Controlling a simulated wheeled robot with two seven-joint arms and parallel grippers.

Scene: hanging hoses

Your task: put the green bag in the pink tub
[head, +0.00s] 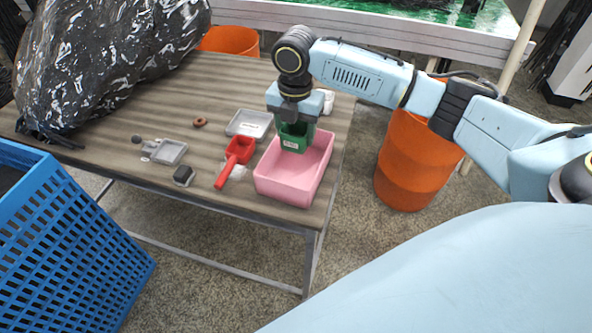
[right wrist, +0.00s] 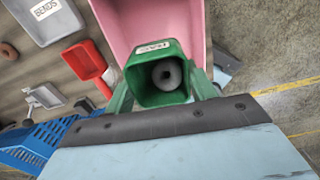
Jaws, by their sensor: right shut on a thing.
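The green bag (head: 292,141) is a small, stiff, open-topped green holder with a white label. My right gripper (head: 294,118) is shut on it and holds it upright over the back part of the pink tub (head: 283,187). The bag's lower part overlaps the tub's opening; I cannot tell if it touches the tub floor. In the right wrist view the bag (right wrist: 146,92) shows a dark grey ring (right wrist: 167,74) inside, and the pink tub (right wrist: 118,22) lies beyond it. My left gripper is not in view.
A red scoop (head: 236,158) and a grey labelled tray (head: 249,124) sit left of the tub. Several small items lie farther left. A black bag (head: 100,60) covers the table's back left. A blue basket (head: 60,240) and orange barrel (head: 412,160) flank the table.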

